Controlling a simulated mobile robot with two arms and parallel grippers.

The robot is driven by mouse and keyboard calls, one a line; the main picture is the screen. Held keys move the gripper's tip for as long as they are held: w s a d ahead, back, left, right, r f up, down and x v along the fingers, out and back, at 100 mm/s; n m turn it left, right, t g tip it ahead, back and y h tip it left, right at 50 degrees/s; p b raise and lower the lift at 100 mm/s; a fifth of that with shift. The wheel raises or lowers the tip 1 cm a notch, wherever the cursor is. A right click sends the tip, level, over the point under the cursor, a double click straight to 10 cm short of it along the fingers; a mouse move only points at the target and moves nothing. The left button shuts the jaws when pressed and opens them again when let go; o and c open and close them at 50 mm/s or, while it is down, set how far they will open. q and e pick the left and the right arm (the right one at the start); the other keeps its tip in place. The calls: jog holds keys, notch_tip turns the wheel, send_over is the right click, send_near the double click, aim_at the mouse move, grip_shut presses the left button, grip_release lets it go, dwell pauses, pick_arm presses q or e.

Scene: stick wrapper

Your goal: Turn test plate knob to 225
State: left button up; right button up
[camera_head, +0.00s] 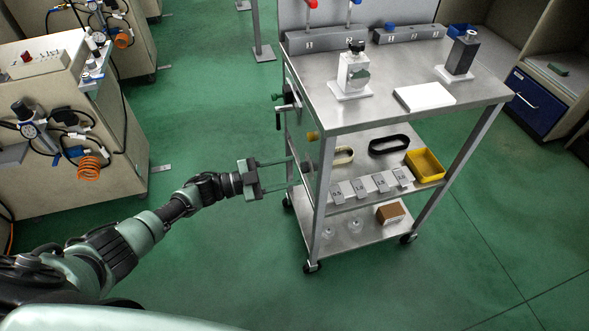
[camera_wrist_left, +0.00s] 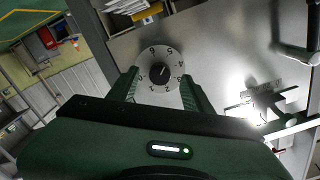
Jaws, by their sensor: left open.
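The test plate knob (camera_wrist_left: 159,71) is a small black knob with a thin light pointer mark, on a pale round dial with numerals around it. The mark points up and slightly right in the left wrist view. The dial sits on a grey metal plate (camera_wrist_left: 225,45). My left gripper (camera_head: 291,173) is open at the side of the metal cart. In the left wrist view its two green fingers (camera_wrist_left: 161,79) stand at either side of the dial, with the knob between and slightly beyond the tips. Contact cannot be told. My right gripper is not in view.
The cart (camera_head: 330,115) carries a yellow bin (camera_head: 425,165), dark and pale rings and several labelled grey blocks on its middle shelf. A dark handle (camera_head: 284,112) sticks out of its side above my gripper. Green floor around my arm is clear.

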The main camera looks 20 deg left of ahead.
pick_arm(q)
jog(key=v, duration=0.5)
jog(key=shift+s+a, duration=0.1)
jog(key=shift+a, duration=0.05)
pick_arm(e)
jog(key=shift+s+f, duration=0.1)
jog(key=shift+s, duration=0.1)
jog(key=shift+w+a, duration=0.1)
